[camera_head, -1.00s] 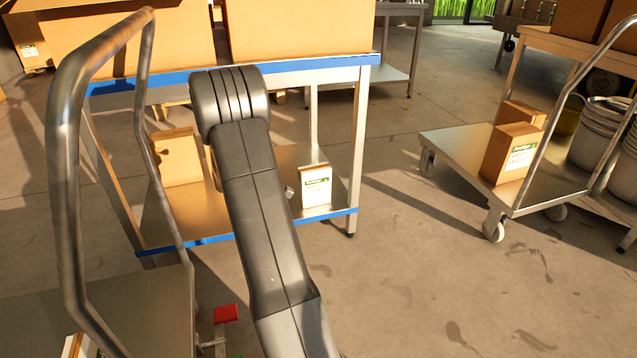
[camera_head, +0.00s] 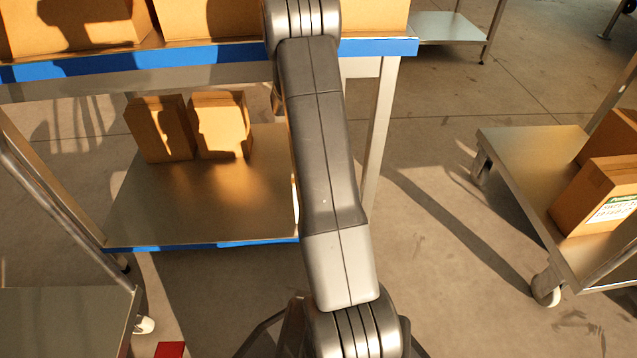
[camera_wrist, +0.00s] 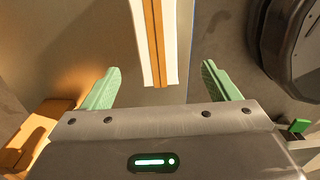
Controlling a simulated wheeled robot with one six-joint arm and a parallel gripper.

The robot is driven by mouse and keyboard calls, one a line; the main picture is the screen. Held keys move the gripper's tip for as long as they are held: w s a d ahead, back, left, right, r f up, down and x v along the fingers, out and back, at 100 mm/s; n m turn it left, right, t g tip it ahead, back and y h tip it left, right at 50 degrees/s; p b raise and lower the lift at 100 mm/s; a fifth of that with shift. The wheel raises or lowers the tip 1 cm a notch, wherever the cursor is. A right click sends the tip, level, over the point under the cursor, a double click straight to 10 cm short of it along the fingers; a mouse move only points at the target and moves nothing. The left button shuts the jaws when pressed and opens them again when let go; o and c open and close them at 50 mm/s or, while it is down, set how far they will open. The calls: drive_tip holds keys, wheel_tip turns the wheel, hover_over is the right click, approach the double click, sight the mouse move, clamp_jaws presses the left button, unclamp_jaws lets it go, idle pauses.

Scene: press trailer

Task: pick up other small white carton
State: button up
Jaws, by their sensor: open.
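A small white carton (camera_wrist: 149,40) with a brown strip down its middle shows in the wrist view. It stands near the edge of the lower shelf (camera_wrist: 75,45). My gripper (camera_wrist: 161,68) is open, with its two green fingers spread and nothing held. The carton's near end lies between the finger directions, just ahead of the gripper body; I cannot tell the height gap. In the head view my arm hides the white carton and the gripper.
Two brown cartons (camera_head: 161,128) (camera_head: 221,124) stand at the back of the lower shelf (camera_head: 190,200). Large boxes (camera_head: 212,18) sit on the blue-edged upper shelf (camera_head: 215,53). A cart (camera_head: 525,165) with cartons (camera_head: 592,200) is at right. Bare floor lies between.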

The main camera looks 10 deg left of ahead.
drive_tip(key=f+b, duration=0.1)
drive_tip(key=f, duration=0.1)
drive_tip(key=f+b, duration=0.1)
drive_tip(key=f, duration=0.2)
drive_tip(key=f+b, duration=0.1)
drive_tip(key=f, duration=0.2)
drive_tip(key=shift+w+f, duration=0.25)
drive_tip(key=shift+f+b, duration=1.75)
drive_tip(key=shift+f, duration=0.95)
drive_tip(key=shift+r, duration=0.2)
clamp_jaws()
